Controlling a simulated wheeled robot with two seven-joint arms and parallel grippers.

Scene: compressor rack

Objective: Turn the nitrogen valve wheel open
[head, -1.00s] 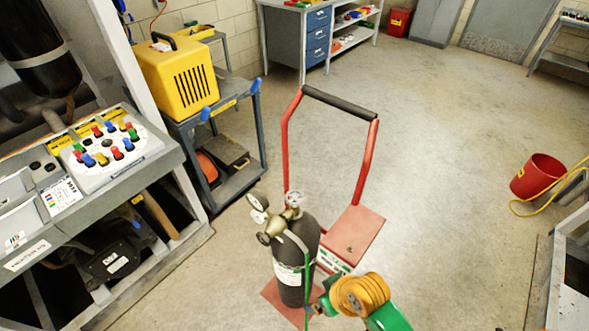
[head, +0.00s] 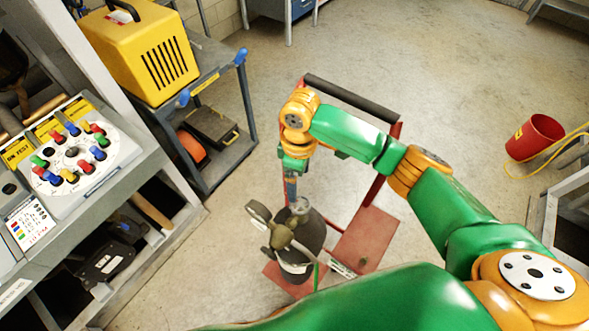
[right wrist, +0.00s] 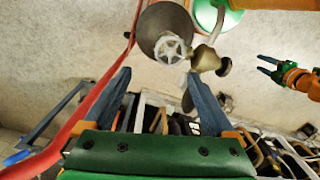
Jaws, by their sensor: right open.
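A dark gas cylinder (head: 313,232) stands on the red hand truck, with a brass valve, gauges (head: 258,212) and a small pale handwheel (head: 300,205) on top. In the right wrist view the spoked valve wheel (right wrist: 171,48) shows clearly, just beyond my fingertips. My right gripper (head: 291,196) points down over the cylinder top, close to the wheel. In the right wrist view its two blue fingers (right wrist: 159,73) are apart with nothing between them. My left gripper (right wrist: 266,66) shows at the right of that view, fingers apart and empty.
The red hand truck's (head: 370,238) frame rises close behind my right gripper. A control panel (head: 80,155) stands at left, with a blue-grey cart (head: 225,165) carrying a yellow case (head: 145,50). A red bucket (head: 535,137) is at right. Floor between is clear.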

